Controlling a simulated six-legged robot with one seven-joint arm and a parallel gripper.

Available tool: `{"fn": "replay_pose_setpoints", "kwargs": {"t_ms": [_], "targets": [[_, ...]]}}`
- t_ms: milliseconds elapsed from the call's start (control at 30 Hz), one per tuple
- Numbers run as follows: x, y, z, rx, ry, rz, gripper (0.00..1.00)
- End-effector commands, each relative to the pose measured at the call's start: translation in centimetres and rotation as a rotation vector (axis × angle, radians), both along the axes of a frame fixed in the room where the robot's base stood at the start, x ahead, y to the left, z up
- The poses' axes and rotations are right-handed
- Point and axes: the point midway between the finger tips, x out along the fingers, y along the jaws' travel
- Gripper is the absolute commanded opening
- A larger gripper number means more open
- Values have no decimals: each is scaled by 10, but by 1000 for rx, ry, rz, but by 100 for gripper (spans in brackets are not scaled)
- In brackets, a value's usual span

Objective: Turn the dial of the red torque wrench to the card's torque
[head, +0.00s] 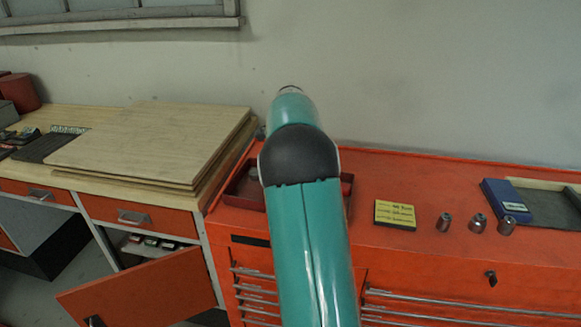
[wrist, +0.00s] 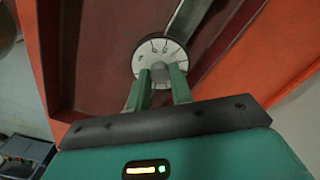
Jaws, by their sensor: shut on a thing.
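In the wrist view a round pale dial (wrist: 142,52) with dark marks lies at the end of a grey metal bar (wrist: 190,18), inside a dark red tray (wrist: 100,50). My gripper (wrist: 163,76) is shut on the small grey knob at the middle of the dial. The dial's marks are too small to read. In the head view my arm hides the gripper, the dial and most of the tray (head: 243,200). The yellow card (head: 395,215) lies on the orange cabinet top, right of my arm. Its writing is too small to read.
Several metal sockets, such as this one (head: 478,223), stand right of the card. A blue box (head: 507,201) is behind them. Wooden boards (head: 150,140) lie on the bench at left. A cabinet door (head: 140,290) hangs open below. A wall stands behind.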

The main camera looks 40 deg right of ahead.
Motion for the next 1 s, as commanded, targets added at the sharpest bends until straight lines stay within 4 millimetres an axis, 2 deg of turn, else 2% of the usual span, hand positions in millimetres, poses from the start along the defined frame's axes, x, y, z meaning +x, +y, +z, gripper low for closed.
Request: {"fn": "replay_pose_setpoints", "kwargs": {"t_ms": [633,667,767,1000], "targets": [[-1,-1,-2,1,5,-61,0],[-1,-1,-2,1,5,-61,26],[-1,0,-1,1,5,-60,44],[-1,0,-1,1,2,-59,44]]}}
